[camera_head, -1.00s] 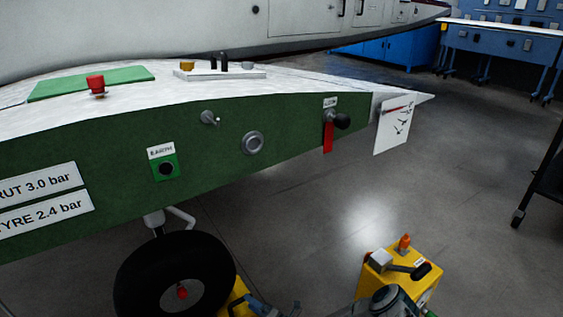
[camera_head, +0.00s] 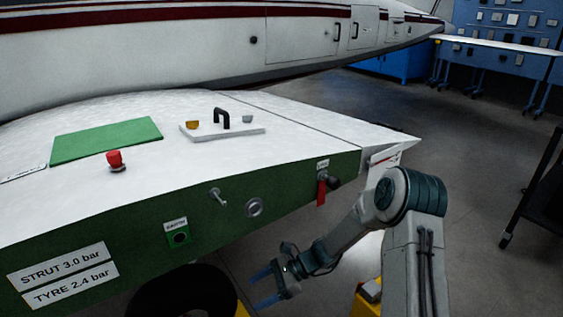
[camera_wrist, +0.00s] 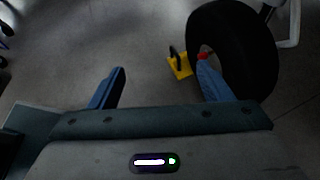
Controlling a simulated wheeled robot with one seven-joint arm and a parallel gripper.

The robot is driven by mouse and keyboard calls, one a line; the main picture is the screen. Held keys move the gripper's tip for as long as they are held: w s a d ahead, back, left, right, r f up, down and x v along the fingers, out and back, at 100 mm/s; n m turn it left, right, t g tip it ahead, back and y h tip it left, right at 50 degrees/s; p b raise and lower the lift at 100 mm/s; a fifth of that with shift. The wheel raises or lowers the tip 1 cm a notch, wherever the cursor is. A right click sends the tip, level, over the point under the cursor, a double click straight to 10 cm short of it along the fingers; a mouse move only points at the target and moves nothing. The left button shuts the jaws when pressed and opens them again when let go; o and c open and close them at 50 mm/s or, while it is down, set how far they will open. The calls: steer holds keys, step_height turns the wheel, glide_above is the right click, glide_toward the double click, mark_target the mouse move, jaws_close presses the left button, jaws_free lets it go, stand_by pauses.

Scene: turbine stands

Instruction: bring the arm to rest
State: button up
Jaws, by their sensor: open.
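My gripper (camera_head: 266,287) is at the lower middle of the head view, in front of and below the green side of the wing (camera_head: 105,240). Its two blue fingers are apart with nothing between them. My arm reaches down to the left from its shoulder at the lower right. In the wrist view my gripper (camera_wrist: 160,88) also shows open, its fingers pointing over bare grey floor. A black tyre (camera_wrist: 235,50) and a yellow chock (camera_wrist: 179,65) are beyond the right finger, and the red valve cap shows close to that fingertip.
The wing's top carries a red knob (camera_head: 115,160), a green mat (camera_head: 106,140) and a white plate (camera_head: 222,132) with a black handle. A red tag (camera_head: 321,192) hangs near the wing tip. A black cart (camera_head: 535,200) stands at the right edge. The floor between is clear.

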steer(key=s+d+r+n+t+h+p, duration=0.2)
steer(key=s+d+r+n+h+p, duration=0.2)
steer(key=r, duration=1)
steer(key=s+d+r+n+t+h+p, duration=0.2)
steer(key=s+d+r+n+h+p, duration=0.2)
steer(key=r, duration=1)
steer(key=s+d+r+n+t+h+p, duration=0.2)
steer(key=s+d+r+n+h+p, duration=0.2)
steer(key=s+d+r+n+p, duration=0.3)
steer(key=s+d+r+p, duration=0.4)
steer(key=d+r, duration=0.1)
steer(key=r, duration=0.2)
steer(key=shift+d+r, duration=0.3)
steer(key=shift+r, duration=0.1)
steer(key=shift+a, duration=0.15)
